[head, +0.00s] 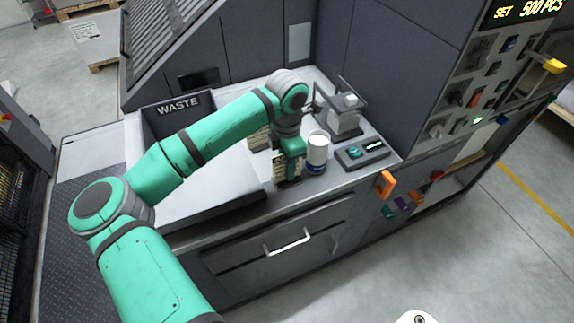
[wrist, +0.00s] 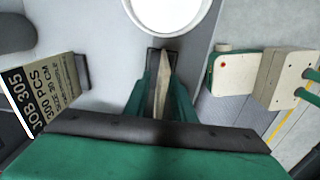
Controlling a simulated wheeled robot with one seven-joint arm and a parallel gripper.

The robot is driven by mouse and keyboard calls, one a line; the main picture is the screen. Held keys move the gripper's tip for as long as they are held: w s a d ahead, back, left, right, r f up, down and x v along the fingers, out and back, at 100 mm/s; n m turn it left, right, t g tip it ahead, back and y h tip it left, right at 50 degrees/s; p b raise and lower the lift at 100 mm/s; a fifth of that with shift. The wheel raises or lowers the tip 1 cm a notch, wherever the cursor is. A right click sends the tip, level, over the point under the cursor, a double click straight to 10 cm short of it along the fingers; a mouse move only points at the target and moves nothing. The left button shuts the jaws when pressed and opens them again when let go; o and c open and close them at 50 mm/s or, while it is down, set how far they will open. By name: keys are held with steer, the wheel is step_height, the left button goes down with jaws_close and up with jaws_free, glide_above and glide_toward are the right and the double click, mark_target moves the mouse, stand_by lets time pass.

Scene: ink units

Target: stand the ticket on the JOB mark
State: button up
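My gripper (head: 290,165) is low over the counter's front part, with its fingers (wrist: 162,95) on either side of a thin beige ticket (wrist: 161,75). The fingers appear shut on this ticket. It is seen edge-on in the wrist view, upright, with a dark foot at its far end; its printed face shows partly in the head view (head: 279,168). I cannot tell whether the foot touches the counter. A second ticket reading JOB 305, 300 PCS (wrist: 45,92) stands to the left in the wrist view. I cannot make out the JOB mark.
A white container (head: 317,148) stands close to the right of my gripper. A device with a teal button (head: 355,152) and a grey stand (head: 345,118) lie farther right. A WASTE bin (head: 178,108) is at the back left. The counter's front edge is near.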

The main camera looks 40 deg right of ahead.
step_height(320, 180, up, 12)
steer(key=shift+r, duration=0.15)
stand_by(0.5)
